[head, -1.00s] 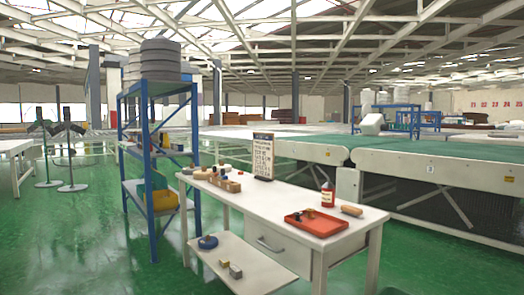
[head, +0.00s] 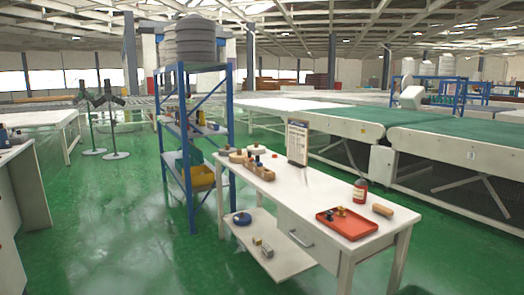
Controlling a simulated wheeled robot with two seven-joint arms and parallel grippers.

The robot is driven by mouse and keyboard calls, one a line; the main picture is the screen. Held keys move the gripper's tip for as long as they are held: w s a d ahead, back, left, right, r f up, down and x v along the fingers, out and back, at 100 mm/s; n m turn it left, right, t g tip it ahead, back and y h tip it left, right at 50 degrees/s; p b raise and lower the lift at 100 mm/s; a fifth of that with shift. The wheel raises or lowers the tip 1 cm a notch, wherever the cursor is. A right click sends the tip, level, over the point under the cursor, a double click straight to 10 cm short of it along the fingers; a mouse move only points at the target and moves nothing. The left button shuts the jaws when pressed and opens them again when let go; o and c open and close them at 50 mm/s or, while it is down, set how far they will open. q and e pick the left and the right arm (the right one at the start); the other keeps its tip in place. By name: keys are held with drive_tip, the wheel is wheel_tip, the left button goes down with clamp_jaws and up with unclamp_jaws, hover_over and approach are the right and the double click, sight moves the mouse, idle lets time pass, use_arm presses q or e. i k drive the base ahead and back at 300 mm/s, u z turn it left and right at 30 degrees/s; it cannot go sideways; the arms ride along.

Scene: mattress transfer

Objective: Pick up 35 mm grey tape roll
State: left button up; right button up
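I cannot make out a grey tape roll for certain. A small grey item (head: 267,251) lies on the lower shelf (head: 285,262) of the white workbench (head: 330,212), beside a small yellowish item (head: 257,241). A dark blue round item (head: 242,219) lies farther back on that shelf. Several small items, too small to name, stand around a wooden holder (head: 262,172) at the bench top's far left end. Neither of my grippers is in view.
A red tray (head: 346,224) with small parts, a red bottle (head: 360,191), a wooden block (head: 383,210) and a printed board (head: 297,143) stand on the bench. A blue rack (head: 190,150) bears large grey round stacks (head: 195,40). Green floor (head: 130,235) lies open at left.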

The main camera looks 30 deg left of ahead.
sight(224, 152)
drive_tip(key=u, duration=0.8)
drive_tip(key=i, duration=1.1)
drive_tip(key=u, duration=1.15)
drive_tip(key=i, duration=2.3)
drive_tip(key=z, duration=0.35)
